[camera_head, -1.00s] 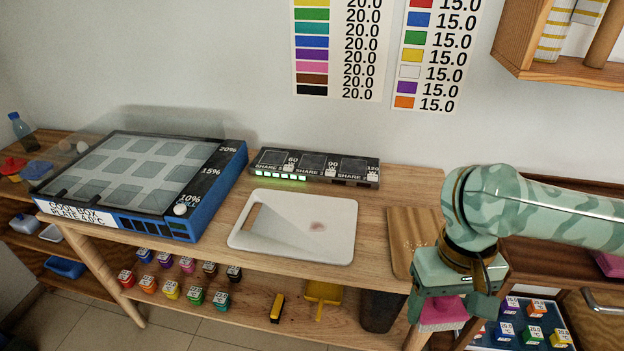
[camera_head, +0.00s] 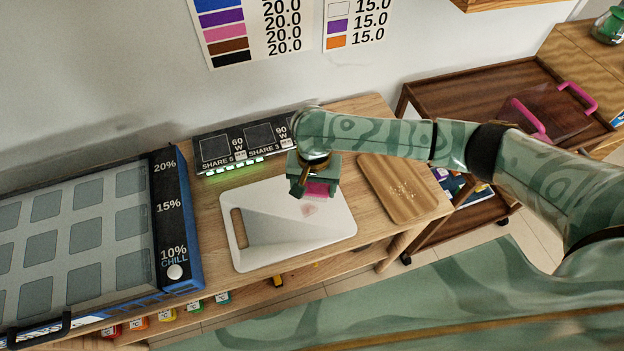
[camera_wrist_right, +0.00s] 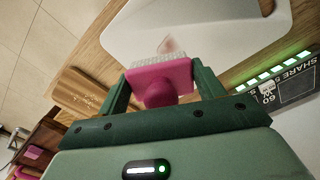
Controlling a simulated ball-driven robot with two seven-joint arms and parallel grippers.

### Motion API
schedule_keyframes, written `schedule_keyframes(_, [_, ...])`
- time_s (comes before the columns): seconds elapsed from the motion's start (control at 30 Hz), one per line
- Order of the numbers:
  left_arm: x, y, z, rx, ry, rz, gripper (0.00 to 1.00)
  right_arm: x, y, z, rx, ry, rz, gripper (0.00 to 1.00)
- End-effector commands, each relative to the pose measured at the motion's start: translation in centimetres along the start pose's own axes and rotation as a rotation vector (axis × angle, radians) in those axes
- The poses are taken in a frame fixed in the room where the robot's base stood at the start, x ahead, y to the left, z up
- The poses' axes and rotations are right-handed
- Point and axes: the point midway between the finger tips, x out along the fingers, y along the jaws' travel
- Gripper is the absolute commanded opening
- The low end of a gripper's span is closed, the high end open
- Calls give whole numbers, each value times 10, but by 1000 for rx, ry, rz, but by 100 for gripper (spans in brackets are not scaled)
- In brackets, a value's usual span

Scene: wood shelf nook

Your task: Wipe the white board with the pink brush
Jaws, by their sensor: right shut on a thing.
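The white board (camera_head: 270,240) lies flat on the wooden shelf top, with a handle slot at its left end. A faint reddish-brown stain (camera_head: 309,210) marks its right part; the stain also shows in the right wrist view (camera_wrist_right: 169,45). My right gripper (camera_head: 316,188) is shut on the pink brush (camera_wrist_right: 160,80), whose white bristles face the board. In the head view the brush (camera_head: 319,189) is over the board's upper right part, just behind the stain. I cannot tell whether the bristles touch the board. My left gripper is not in view.
A blue cool box (camera_head: 168,215) stands left of the board. A black panel with green lights (camera_head: 222,150) lies behind it. A brown wooden board (camera_head: 398,188) with pale crumbs lies to the right. A dark wood cart (camera_head: 480,95) stands further right.

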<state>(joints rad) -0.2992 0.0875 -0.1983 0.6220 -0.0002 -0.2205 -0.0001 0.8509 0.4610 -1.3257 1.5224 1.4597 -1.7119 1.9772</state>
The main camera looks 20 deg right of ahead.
Motion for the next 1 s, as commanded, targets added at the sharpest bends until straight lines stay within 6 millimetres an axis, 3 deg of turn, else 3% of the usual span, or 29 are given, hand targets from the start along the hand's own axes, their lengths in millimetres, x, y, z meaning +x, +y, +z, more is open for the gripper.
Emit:
schedule_keyframes(0.03, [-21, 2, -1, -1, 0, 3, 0, -2, -2, 8, 21, 2, 2, 49])
schedule_keyframes(0.23, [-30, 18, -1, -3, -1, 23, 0, 24, -4, 18, 57, 22, 1, 49])
schedule_keyframes(0.5, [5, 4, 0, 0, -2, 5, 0, 54, -3, 18, 59, 23, 1, 49])
schedule_keyframes(0.7, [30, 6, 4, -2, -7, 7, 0, 73, -3, 17, 58, 23, 1, 49])
schedule_keyframes(1.0, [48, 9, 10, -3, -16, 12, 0, 85, -3, 16, 58, 25, 1, 49])
